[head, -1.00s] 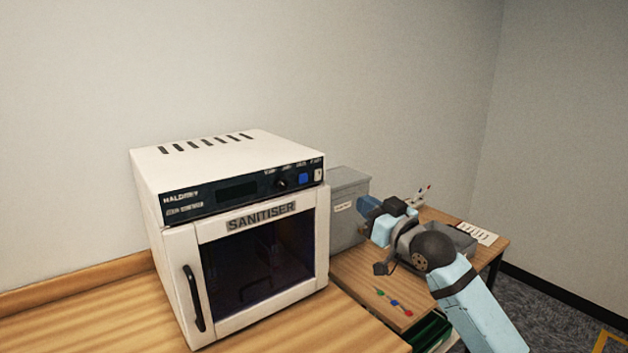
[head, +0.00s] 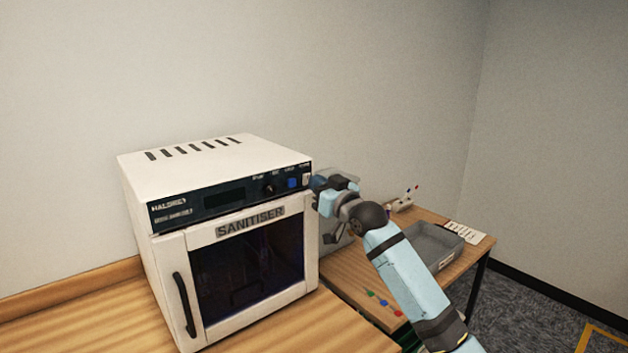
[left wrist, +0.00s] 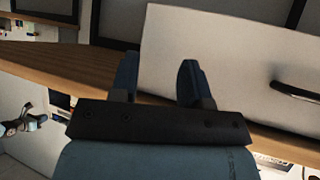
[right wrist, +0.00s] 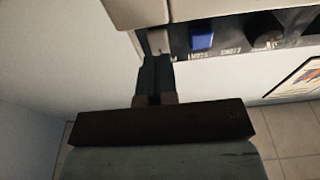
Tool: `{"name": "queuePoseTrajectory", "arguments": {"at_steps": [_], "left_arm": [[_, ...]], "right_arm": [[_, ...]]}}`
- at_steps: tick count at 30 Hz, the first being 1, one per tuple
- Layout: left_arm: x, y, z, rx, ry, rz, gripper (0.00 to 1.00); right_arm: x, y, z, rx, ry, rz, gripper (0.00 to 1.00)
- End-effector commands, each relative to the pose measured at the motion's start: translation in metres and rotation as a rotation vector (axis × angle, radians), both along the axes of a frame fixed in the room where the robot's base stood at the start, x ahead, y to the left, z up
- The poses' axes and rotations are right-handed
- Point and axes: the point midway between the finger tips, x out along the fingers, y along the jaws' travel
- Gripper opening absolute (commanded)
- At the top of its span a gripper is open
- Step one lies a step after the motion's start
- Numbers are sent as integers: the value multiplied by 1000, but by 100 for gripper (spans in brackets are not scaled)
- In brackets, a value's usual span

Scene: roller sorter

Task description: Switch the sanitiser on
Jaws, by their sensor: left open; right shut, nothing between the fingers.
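The white sanitiser (head: 232,160) stands on a wooden counter with its glass door (head: 250,262) closed. Its dark control panel (head: 165,213) has a display, a knob (head: 269,189), a blue button (head: 292,183) and a pale rocker switch (head: 306,180) at the right end. My right gripper (head: 316,183) is shut and empty, beside the panel's right end. In the right wrist view its fingertips (right wrist: 155,60) are at or just short of the pale switch (right wrist: 157,40); contact cannot be told. My left gripper (left wrist: 157,70) is open and empty, outside the head view.
A lower wooden table (head: 345,285) on the right holds a grey tray (head: 437,247), a white card (head: 464,232) and small coloured items (head: 383,302). In the left wrist view a pale panel with a black handle (left wrist: 296,92) is close to my left gripper.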

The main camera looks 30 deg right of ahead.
Motion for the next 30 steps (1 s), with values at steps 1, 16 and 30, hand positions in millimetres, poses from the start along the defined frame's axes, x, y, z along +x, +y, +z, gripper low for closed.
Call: {"name": "queuePoseTrajectory", "arguments": {"at_steps": [1, 16, 30], "left_arm": [[0, 0, 1, 1, 0, -1, 43], [-1, 0, 1, 2, -1, -3, 43], [-3, 2, 69, 21, -22, -14, 43]], "right_arm": [[6, 0, 2, 1, -1, 0, 0], [15, 1, 2, -1, 0, 0, 0], [25, 1, 20, -17, 187, 0, 0]]}}
